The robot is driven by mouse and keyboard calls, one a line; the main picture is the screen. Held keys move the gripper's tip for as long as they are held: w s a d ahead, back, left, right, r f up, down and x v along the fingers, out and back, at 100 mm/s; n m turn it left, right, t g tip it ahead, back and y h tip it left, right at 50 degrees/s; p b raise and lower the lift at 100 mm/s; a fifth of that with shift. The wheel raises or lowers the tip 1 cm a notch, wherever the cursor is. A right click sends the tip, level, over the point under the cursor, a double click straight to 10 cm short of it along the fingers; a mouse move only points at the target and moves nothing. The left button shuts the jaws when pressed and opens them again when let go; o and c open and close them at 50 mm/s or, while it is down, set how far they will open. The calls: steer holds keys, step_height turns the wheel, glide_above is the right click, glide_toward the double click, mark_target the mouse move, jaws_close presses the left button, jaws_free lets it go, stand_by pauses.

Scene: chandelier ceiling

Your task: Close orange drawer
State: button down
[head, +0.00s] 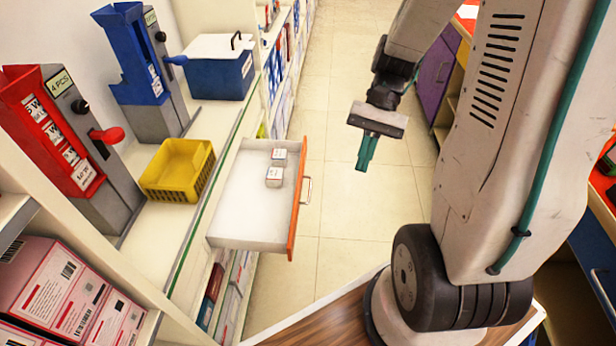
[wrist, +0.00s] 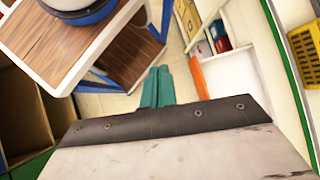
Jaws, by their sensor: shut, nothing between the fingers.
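The orange drawer (head: 298,206) is pulled out from the shelf unit at the left in the head view. It has an orange front, a metal handle (head: 308,190) and a white inside with two small white boxes (head: 276,168) in it. In the wrist view the orange front (wrist: 199,78) shows just right of the fingers. My gripper (head: 366,154) has green fingers, shut and empty. In the head view it appears right of the drawer front, apart from it, over the aisle. The fingers also show in the wrist view (wrist: 157,86).
A yellow basket (head: 178,170), a red dispenser, a blue dispenser (head: 142,65) and a blue box with a white lid (head: 218,68) stand on the counter at left. The tiled aisle floor (head: 335,215) is clear. A purple-fronted cabinet (head: 435,70) stands at right.

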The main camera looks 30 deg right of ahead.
steer(key=w+d+f+m+t+y, duration=0.35)
steer(key=f+m+y, duration=0.35)
steer(key=f, duration=0.5)
steer(key=m+t+y, duration=0.1)
steer(key=m+t, duration=0.9)
steer(key=t, duration=0.1)
glide_toward(311, 180)
steer(key=s+d+r, duration=0.2)
steer(key=s, duration=0.2)
steer(key=x, duration=1.3)
steer(key=shift+a+r, duration=0.25)
steer(key=shift+r, duration=0.05)
steer(key=shift+w+a, duration=0.1)
steer(key=shift+w, duration=0.05)
